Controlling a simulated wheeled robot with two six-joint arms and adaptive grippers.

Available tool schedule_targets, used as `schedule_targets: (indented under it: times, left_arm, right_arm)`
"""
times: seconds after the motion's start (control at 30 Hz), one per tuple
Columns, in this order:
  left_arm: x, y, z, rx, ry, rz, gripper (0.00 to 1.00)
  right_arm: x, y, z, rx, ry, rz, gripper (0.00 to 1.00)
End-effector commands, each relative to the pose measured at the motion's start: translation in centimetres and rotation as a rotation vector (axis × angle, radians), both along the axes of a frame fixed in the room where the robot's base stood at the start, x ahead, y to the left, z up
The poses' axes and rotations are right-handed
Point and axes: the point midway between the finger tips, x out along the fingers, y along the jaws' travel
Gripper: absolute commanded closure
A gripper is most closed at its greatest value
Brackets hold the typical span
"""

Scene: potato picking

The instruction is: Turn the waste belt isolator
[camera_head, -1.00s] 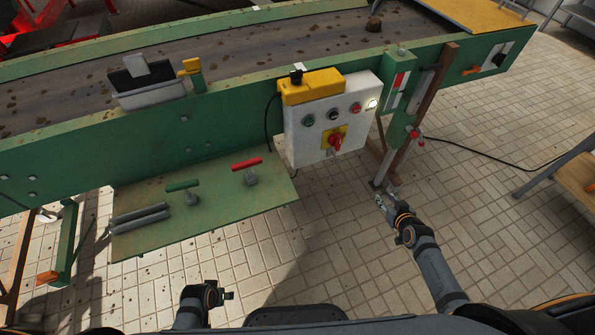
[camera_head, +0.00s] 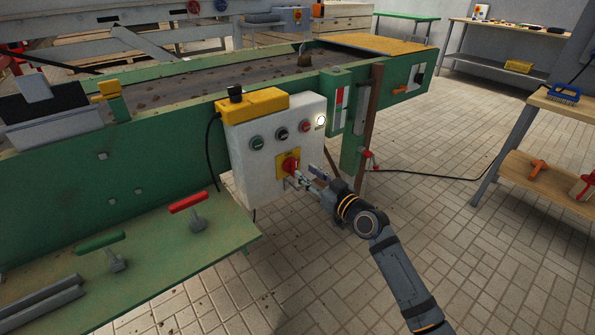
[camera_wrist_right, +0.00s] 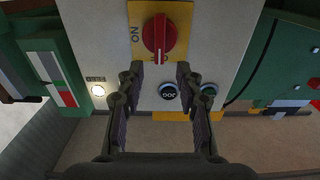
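The isolator is a red rotary knob (camera_head: 290,164) on a yellow plate, low on the front of a white control box (camera_head: 256,181). In the right wrist view the red knob (camera_wrist_right: 160,36) is at the top middle, with "ON" on the plate beside it. My right gripper (camera_head: 297,177) is just in front of the knob in the head view. In the right wrist view its two fingers (camera_wrist_right: 159,75) are spread apart with nothing between them, and the knob lies ahead of the fingertips. I cannot tell whether a finger touches it. My left gripper is out of view.
Buttons (camera_head: 282,133) and a lit white lamp (camera_head: 320,121) sit above the knob. A yellow box with a black knob (camera_head: 253,105) tops the control box. A green shelf (camera_head: 150,250) with red and green handled tools is at left. A wooden bench (camera_head: 540,102) stands right.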

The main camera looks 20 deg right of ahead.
Motion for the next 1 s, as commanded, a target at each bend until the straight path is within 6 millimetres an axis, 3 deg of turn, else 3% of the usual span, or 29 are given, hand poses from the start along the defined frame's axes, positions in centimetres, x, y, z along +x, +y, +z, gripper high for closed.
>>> schedule_targets:
  times: [0.1,0.23,0.6,0.87,1.0]
  left_arm:
    - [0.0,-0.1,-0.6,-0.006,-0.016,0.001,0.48]
    - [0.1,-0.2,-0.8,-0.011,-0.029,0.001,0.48]
    - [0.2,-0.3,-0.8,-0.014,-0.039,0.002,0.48]
    - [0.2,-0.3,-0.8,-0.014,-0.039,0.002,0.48]
    - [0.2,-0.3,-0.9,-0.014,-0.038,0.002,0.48]
  right_arm:
    - [2.3,0.8,0.0,0.004,-0.002,-0.001,0.64]
    - [3.9,1.3,-0.1,0.001,-0.001,-0.002,0.64]
    - [4.6,1.6,-0.1,-0.003,0.001,-0.001,0.64]
    - [4.6,1.6,-0.1,-0.002,0.002,-0.001,0.99]
    - [4.6,1.6,-0.1,-0.002,0.002,-0.001,1.00]
